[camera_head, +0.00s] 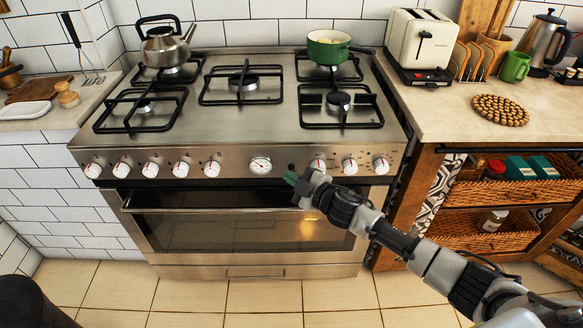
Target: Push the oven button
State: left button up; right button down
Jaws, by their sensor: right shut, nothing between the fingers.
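The stainless-steel oven (215,152) stands in the middle of the camera_head view. Its front panel carries a row of white knobs with red marks and a round dial (260,165) near the centre. A small dark spot, perhaps the oven button (291,167), shows right above the fingertips. I cannot tell whether the fingertips touch the panel. My left gripper is not in view.
The oven door handle (160,209) runs just below the panel. A kettle (165,46) and a green pot (327,48) stand on the hob. A toaster (420,42) stands on the right counter, above shelves with wicker baskets (480,193).

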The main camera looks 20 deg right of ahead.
jog(key=shift+w, duration=0.1)
dwell(0.7)
jog(key=shift+w+d, duration=0.1)
jog(key=shift+w, duration=0.2)
jog(key=shift+w, duration=0.15)
dwell(0.4)
